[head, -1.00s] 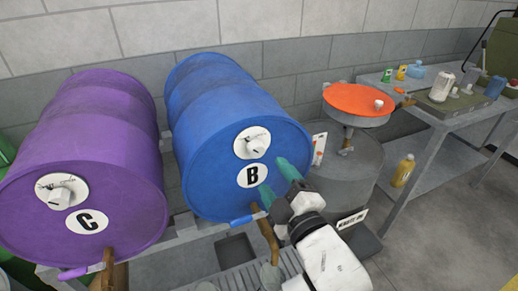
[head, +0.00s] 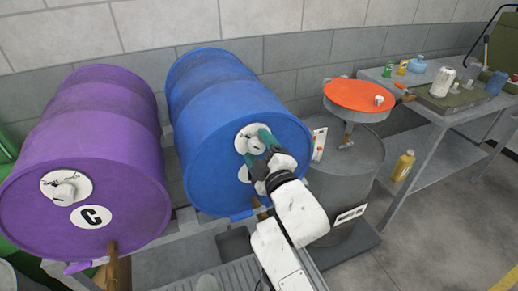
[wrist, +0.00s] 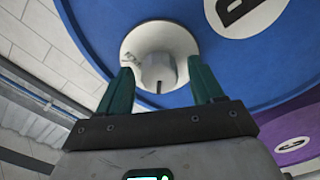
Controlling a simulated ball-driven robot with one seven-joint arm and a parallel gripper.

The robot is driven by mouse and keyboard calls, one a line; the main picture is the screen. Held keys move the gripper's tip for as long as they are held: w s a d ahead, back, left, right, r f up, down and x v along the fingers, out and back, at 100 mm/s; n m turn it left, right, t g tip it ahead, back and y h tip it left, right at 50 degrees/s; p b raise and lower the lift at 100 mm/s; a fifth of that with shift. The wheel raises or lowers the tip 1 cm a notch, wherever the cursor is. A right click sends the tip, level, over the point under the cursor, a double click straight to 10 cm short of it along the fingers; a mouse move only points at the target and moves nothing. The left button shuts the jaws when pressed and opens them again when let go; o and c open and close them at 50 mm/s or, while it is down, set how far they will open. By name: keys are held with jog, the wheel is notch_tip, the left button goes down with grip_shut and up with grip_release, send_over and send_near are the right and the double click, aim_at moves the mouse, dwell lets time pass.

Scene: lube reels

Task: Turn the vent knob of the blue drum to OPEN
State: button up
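The blue drum (head: 215,110) lies on its side on a rack, its round front facing me. Its vent knob (wrist: 158,72) is white, with a dark pointer mark, on a round white dial plate (wrist: 135,45). In the wrist view the knob lies between and just beyond the two green fingertips of my gripper (wrist: 160,82). The fingers are apart, with visible space on both sides of the knob. In the head view my gripper (head: 254,143) is at the dial and hides much of the knob. The dial lettering is too small to read. The B label is mostly hidden by my gripper.
A purple drum (head: 80,150) marked C, with its own white knob (head: 64,190), lies to the left. An orange-topped stand (head: 358,95) and a grey drum (head: 345,180) stand to the right. A workbench (head: 440,115) holds bottles and jars.

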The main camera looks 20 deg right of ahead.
jog(key=c, duration=1)
jog(key=shift+c, duration=0.2)
jog(key=shift+m, duration=0.3)
jog(key=m+b, duration=0.1)
jog(key=m, duration=0.2)
jog(key=shift+m+b, duration=0.3)
jog(key=shift+b, duration=0.05)
jog(key=m+b, duration=0.1)
jog(key=m, duration=0.3)
jog(key=shift+m+b, duration=0.3)
jog(key=shift+b, duration=0.1)
jog(key=m+b, duration=0.1)
jog(key=m, duration=0.3)
jog(key=shift+b, duration=0.35)
jog(key=m+b, duration=0.1)
jog(key=m, duration=0.4)
jog(key=shift+b, duration=0.35)
